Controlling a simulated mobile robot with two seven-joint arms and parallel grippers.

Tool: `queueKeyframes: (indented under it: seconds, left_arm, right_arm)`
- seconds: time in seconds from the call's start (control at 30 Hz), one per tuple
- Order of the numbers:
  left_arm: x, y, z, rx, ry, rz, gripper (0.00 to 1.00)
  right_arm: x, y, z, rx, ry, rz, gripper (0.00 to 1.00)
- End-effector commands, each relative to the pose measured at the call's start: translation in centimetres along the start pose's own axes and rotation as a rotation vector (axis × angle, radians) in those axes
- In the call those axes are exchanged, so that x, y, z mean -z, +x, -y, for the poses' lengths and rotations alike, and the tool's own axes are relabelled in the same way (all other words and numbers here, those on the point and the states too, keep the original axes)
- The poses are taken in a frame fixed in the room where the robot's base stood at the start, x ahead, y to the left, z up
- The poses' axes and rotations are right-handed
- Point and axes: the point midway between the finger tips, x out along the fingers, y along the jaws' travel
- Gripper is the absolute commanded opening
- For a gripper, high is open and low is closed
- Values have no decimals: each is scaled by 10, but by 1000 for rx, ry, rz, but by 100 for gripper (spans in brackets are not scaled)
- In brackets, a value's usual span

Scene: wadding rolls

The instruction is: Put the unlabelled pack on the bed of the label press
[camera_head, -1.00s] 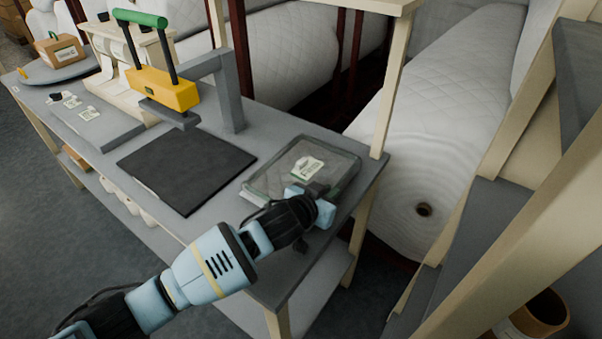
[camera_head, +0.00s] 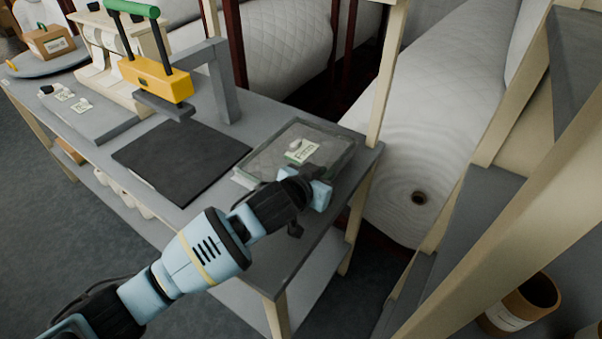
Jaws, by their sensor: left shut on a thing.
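A flat grey, see-through-looking pack (camera_head: 322,143) is at the right end of the workbench, with a white and green tag (camera_head: 301,150) showing on its top. My left gripper (camera_head: 300,190) is shut on its near edge; the fingertips are largely hidden by the wrist. I cannot tell whether the pack is clear of the bench top. The label press has a yellow head (camera_head: 154,79) and green handle raised on a grey arm. Its bed, a flat black plate (camera_head: 180,160), is empty and lies left of the pack. My right gripper is not in view.
The grey workbench (camera_head: 262,125) has a narrow free strip between bed and pack. A wooden post (camera_head: 388,80) stands by its right corner. Left of the bed is a grey board (camera_head: 95,120) with small tags; beyond it a brown box (camera_head: 50,40) sits on a round plate.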

Motion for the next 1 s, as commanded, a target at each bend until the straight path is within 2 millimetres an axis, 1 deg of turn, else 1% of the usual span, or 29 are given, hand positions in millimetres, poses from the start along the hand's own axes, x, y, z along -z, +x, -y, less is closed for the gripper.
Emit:
queueKeyframes:
  seconds: [0.17,0.4,0.6,0.7,0.8,1.0]
  left_arm:
    - [-4,-23,-10,-2,-1,-5,0]
    - [-19,-71,-31,-1,-1,-4,0]
    - [-30,-105,-46,-1,-1,-4,0]
    - [-34,-118,-51,1,1,-3,0]
    - [-37,-126,-55,1,1,-4,0]
    - [-38,-132,-57,3,2,-4,0]
  right_arm:
    - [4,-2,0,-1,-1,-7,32]
    - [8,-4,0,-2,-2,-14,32]
    - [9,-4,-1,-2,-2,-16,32]
    - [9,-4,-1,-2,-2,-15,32]
    - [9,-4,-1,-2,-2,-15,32]
    - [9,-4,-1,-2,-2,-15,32]
